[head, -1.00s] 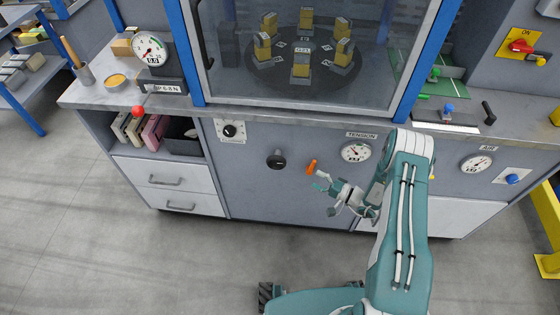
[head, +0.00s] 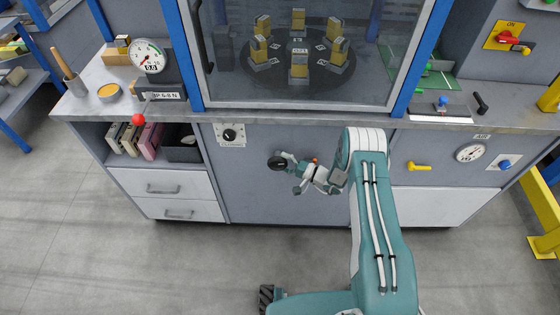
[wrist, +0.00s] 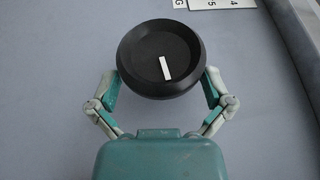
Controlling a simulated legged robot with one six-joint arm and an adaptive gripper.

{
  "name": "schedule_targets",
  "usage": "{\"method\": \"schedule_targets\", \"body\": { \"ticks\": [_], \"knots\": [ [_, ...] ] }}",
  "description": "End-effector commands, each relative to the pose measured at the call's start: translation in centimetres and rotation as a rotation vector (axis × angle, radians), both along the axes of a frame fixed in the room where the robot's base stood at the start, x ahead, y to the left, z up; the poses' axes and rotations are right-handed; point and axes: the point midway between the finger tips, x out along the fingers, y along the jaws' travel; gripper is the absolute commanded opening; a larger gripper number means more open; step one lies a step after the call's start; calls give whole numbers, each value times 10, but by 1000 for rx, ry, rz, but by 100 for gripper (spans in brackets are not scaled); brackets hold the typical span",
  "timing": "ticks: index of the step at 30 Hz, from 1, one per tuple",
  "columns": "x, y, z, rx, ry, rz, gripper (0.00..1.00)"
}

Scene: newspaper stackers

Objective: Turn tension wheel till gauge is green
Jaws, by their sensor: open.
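The tension wheel is a round black knob (head: 276,163) on the grey cabinet front below the glass window. In the wrist view the black wheel (wrist: 160,48) shows a white pointer mark near its centre, almost vertical. My gripper (head: 290,173) is open at the wheel, and in the wrist view my gripper (wrist: 160,82) has one finger on each side of the wheel's lower half. I cannot tell whether the fingers touch the rim. The tension gauge is hidden behind my arm in the head view.
A small dial (head: 231,135) sits left of the wheel. An orange handle (head: 315,161) shows partly behind my gripper. The air gauge (head: 470,153), a yellow handle (head: 419,167) and a blue knob (head: 505,164) are at right. Drawers (head: 170,184) stand at lower left.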

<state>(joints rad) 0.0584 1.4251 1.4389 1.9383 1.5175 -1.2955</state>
Motion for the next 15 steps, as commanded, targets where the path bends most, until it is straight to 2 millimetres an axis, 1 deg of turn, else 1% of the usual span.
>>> {"method": "schedule_targets", "body": {
  "ticks": [3,12,14,15],
  "knots": [
    [3,8,-1,-1,3,1,100],
    [4,9,-1,0,3,-1,100],
    [4,10,-1,-1,3,-1,73],
    [4,10,-1,-1,3,-1,55]
  ]
}}
